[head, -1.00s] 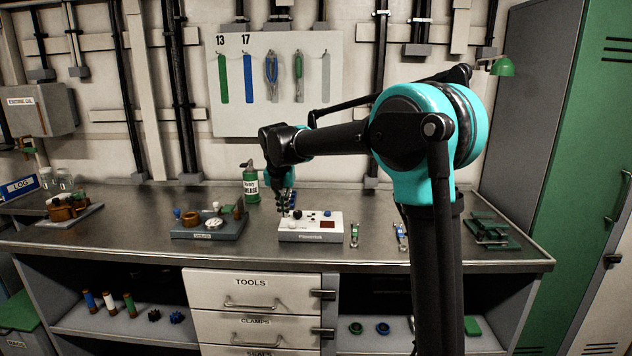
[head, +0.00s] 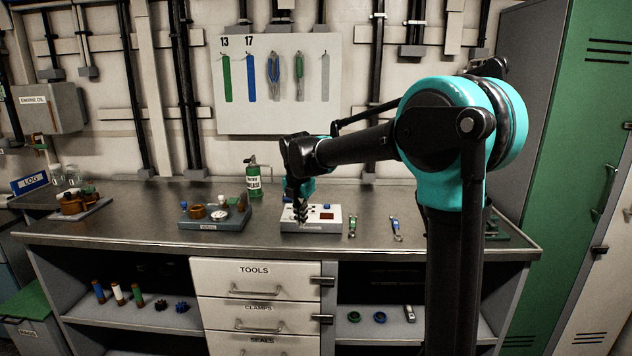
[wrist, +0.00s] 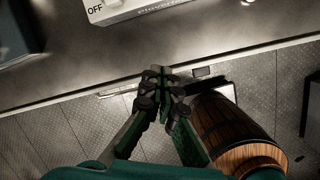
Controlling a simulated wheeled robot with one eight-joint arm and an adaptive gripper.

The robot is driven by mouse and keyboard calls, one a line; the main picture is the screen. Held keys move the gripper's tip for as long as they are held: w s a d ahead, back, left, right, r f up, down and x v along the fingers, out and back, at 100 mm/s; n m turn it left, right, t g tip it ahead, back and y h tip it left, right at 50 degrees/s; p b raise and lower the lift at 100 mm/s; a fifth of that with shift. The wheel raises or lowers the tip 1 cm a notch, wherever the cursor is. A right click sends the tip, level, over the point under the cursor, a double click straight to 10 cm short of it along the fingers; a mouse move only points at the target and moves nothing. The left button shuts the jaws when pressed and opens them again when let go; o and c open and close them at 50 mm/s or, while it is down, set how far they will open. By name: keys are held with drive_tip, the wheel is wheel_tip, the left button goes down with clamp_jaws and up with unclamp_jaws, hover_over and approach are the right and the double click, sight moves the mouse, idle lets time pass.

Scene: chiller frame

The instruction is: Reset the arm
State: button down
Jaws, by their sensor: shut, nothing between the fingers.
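My arm reaches from the right across the steel bench (head: 130,222) in the head view. My gripper (head: 302,220) points down in front of the white control box (head: 327,225), hiding part of its left side. In the wrist view my gripper's green and black fingers (wrist: 161,75) meet at the tips, with nothing between them. The bench's front edge passes behind the fingertips there. The control box (wrist: 135,8) shows at the top, with "OFF" on it, apart from the fingers.
A tray with small parts (head: 215,224) sits left of the box, and a green grease bottle (head: 253,182) behind it. Small tools (head: 396,229) lie to its right. Drawers (head: 255,277) are below. A brown wooden barrel-like thing (wrist: 225,120) shows beside the fingers in the wrist view.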

drive_tip(key=s+d+f+m, duration=0.4)
drive_tip(key=s+d+m, duration=0.2)
drive_tip(key=d+m, duration=0.2)
drive_tip(key=s+d+f+m, duration=0.5)
drive_tip(key=s+d+m, duration=0.1)
drive_tip(key=d+m, duration=0.15)
drive_tip(key=s+d+f+m, duration=0.4)
drive_tip(key=s+m, duration=0.3)
drive_tip(key=s, duration=0.1)
drive_tip(key=s+d+f+m+t, duration=0.1)
drive_tip(key=s+d+f+m, duration=0.3)
drive_tip(key=s+m, duration=0.3)
drive_tip(key=shift+s+f, duration=0.45)
drive_tip(key=shift+f, duration=0.2)
